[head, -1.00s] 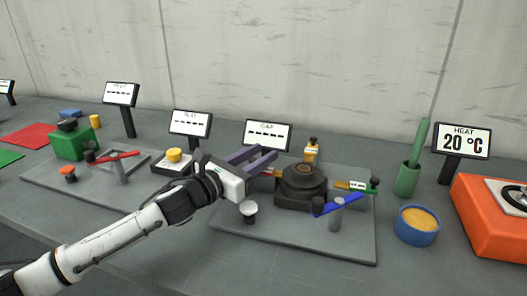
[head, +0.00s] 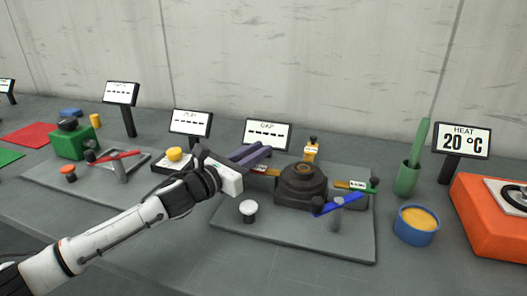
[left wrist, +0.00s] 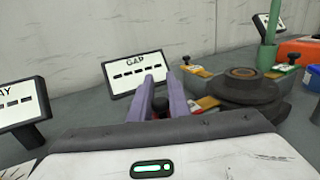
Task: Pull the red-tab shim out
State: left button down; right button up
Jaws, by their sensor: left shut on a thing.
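My left gripper (head: 262,153) is shut on the red-tab shim, at the left side of the dark round jack (head: 302,188). The shim's tan strip (head: 266,171) shows between the fingers and the jack. In the left wrist view the black knob (left wrist: 160,104) and a bit of red show between the two purple fingers, and the strip's labelled part (left wrist: 206,103) lies between the right finger and the jack (left wrist: 246,88). Its inner end is hidden, so I cannot tell how deep it sits. My right gripper is not in view.
A yellow-tab shim (head: 311,151) stands behind the jack and a green-tab shim (head: 357,185) at its right. The GAP sign (head: 267,134) stands behind.

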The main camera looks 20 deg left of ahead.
pick_arm(q)
jog(key=shift+w+a, duration=0.1)
jog(key=shift+a, duration=1.05)
jog(key=c, duration=1.7)
grip_release()
jog(key=shift+a, duration=0.1)
jog(key=b+v, duration=0.1)
jog(key=v, duration=0.8)
jog(key=shift+f, duration=0.15)
jog(key=shift+s+a+b, duration=0.2)
jog(key=shift+s+b, duration=0.15)
jog(key=shift+s, duration=0.3)
